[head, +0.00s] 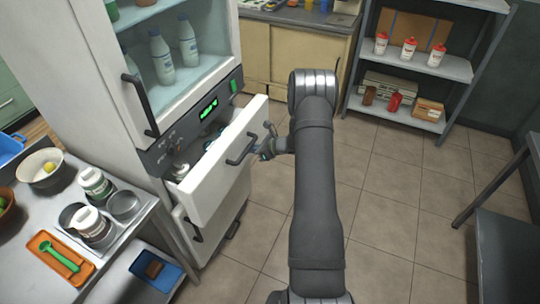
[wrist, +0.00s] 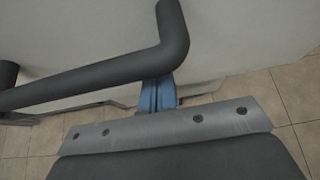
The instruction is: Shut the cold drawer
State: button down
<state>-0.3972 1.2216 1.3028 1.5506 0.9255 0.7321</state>
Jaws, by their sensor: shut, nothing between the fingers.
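The cold drawer (head: 222,161) is pulled out of the white fridge cabinet, below the green-lit display. Its white front carries a dark bar handle (head: 241,149). My gripper (head: 266,154) is at the right end of the drawer front, close to the handle. In the wrist view, the blue fingertips (wrist: 157,95) are shut together with nothing between them, right by the bend of the dark handle (wrist: 105,75). The pale drawer front (wrist: 75,30) lies behind them. I cannot tell whether the fingers touch the drawer or the handle.
Above the drawer, a fridge compartment holds white bottles (head: 161,55). A lower drawer (head: 195,237) sits beneath. A metal counter (head: 130,235) with jars and trays stands at left. A shelf (head: 425,64) with red-topped bottles stands at the back right. The tiled floor (head: 390,200) at right is clear.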

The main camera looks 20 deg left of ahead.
aim_at(256, 140)
jog(key=a, duration=1.2)
jog(key=shift+a, duration=0.15)
jog(key=shift+a+r, duration=0.15)
jog(key=shift+a, duration=0.25)
jog(key=v, duration=0.4)
jog(key=d+f+v, duration=0.1)
jog(key=v, duration=0.4)
jog(key=f+v, duration=0.1)
jog(key=v, duration=0.4)
jog(key=shift+d+f, duration=0.15)
jog(key=shift+d, duration=0.1)
